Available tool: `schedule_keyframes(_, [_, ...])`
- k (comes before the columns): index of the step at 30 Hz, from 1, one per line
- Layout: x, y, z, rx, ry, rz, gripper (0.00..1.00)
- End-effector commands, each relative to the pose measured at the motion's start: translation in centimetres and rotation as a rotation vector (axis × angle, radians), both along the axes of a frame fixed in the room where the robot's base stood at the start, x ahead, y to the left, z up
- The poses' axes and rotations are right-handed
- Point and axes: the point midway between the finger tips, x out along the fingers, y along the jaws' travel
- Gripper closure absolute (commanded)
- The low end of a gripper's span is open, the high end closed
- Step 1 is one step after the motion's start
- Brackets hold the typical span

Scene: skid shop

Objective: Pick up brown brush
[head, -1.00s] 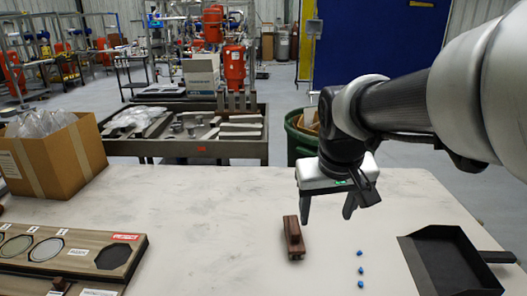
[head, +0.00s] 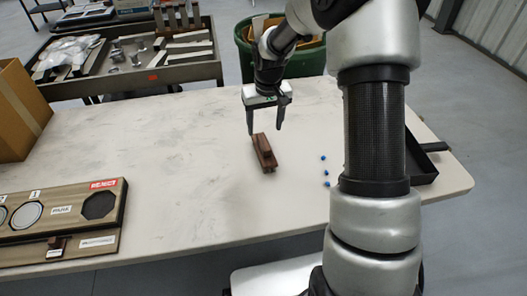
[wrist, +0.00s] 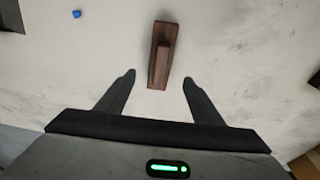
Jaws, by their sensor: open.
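The brown brush (head: 264,153) lies on the pale table, a dark wooden block with a raised grip along its top. My gripper (head: 265,133) is open and empty, pointing down just behind the brush in the head view. In the wrist view the brush (wrist: 162,54) lies beyond my open fingertips (wrist: 158,76), roughly centred between them, its near end close to the line of the tips. Neither finger appears to touch it; the exact height above the table is hard to tell.
Several small blue pieces (head: 324,170) lie right of the brush. A black dustpan (head: 421,158) sits at the right, partly hidden by my arm. A board with round slots (head: 112,233) lies at the left, near a cardboard box (head: 22,115). The table's middle left is clear.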

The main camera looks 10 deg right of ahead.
Motion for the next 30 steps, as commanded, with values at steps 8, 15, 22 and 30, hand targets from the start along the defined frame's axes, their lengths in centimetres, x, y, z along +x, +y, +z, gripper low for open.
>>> schedule_keyframes(8, [0.5, 0.0, -3.8, -0.001, 0.000, 0.000, 0.39])
schedule_keyframes(15, [0.5, 0.1, -5.5, 0.000, 0.002, 0.000, 0.39])
schedule_keyframes(22, [0.9, 0.1, -8.8, 0.001, 0.001, 0.000, 0.39])
schedule_keyframes(30, [1.0, 0.1, -9.1, -0.001, -0.001, 0.000, 0.39])
